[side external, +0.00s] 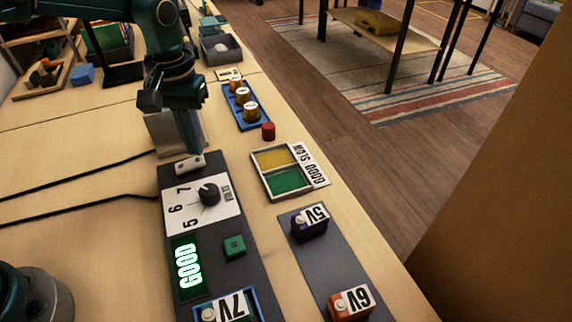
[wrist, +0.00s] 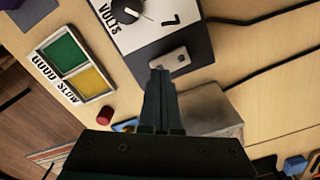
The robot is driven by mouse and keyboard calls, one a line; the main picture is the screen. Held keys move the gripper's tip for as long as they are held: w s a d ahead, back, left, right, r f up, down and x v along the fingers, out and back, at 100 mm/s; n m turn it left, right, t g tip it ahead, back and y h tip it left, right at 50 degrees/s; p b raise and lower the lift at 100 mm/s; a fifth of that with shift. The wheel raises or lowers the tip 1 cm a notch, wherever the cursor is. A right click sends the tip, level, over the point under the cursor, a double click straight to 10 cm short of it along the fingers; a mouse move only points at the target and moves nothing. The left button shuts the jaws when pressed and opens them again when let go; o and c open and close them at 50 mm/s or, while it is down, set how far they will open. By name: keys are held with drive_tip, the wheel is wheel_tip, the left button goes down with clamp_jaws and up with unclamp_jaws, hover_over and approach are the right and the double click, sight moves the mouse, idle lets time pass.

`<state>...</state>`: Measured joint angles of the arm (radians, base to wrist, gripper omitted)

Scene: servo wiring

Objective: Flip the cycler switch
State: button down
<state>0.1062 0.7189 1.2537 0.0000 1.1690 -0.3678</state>
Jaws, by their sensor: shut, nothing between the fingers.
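The cycler is a dark panel (side external: 205,245) with a voltage dial, a green lit display reading GOOD and a small pale switch (side external: 189,164) at its far end. In the wrist view the switch (wrist: 172,59) is a light plate with small dark spots, just beyond the fingertips. My gripper (side external: 193,150) points down right by the switch; it also shows in the wrist view (wrist: 159,72) with its fingers together and nothing between them. I cannot tell whether the fingertips touch the switch or which way it is set.
The black dial (side external: 209,194) points between numbers on a white plate. A GOOD/SLOW tray (side external: 318,173) with yellow and green compartments lies right of the panel. A red cylinder (side external: 268,131) and a blue rack (side external: 229,94) stand behind it. Black cables run left.

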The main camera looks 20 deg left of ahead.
sight(198, 159)
drive_tip(key=shift+f, duration=0.95)
idle(0.6)
drive_tip(key=shift+r, duration=3.55)
